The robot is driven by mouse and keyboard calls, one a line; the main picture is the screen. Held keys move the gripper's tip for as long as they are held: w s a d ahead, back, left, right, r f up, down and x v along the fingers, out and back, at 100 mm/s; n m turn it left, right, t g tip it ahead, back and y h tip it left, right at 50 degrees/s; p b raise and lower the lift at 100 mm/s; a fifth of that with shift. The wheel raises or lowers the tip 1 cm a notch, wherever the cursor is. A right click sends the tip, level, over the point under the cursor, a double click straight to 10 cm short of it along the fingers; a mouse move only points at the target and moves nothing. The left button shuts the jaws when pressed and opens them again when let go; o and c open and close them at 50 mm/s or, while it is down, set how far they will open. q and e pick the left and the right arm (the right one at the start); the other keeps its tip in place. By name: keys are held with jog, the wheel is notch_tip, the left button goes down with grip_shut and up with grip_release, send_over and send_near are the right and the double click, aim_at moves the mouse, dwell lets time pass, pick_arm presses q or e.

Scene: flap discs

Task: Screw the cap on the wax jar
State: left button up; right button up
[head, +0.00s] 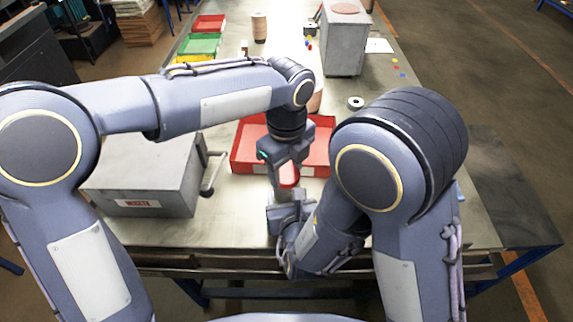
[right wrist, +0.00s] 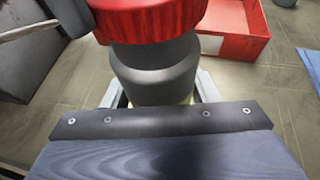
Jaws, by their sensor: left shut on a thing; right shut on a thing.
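The red ribbed cap (right wrist: 150,18) sits directly above the dark grey wax jar (right wrist: 155,72) in the right wrist view, lined up with its neck. The cap's lower edge meets the neck; I cannot tell how far it is threaded. In the head view my left gripper (head: 287,168) points down and is shut on the cap (head: 289,178). My right gripper (head: 289,198) is below it, shut on the jar, with a finger on either side in the right wrist view (right wrist: 160,97). In the head view the jar is mostly hidden by the grippers.
A red bin (head: 248,165) lies just behind the grippers. A grey box (head: 140,178) with a crank handle stands at left. The front table strip is bare.

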pick_arm(q)
jog(key=shift+f, duration=0.55)
jog(key=m, duration=1.5)
jog(key=shift+f, duration=0.1)
jog(key=m, duration=0.4)
jog(key=shift+m, duration=0.3)
jog(key=o, duration=0.9)
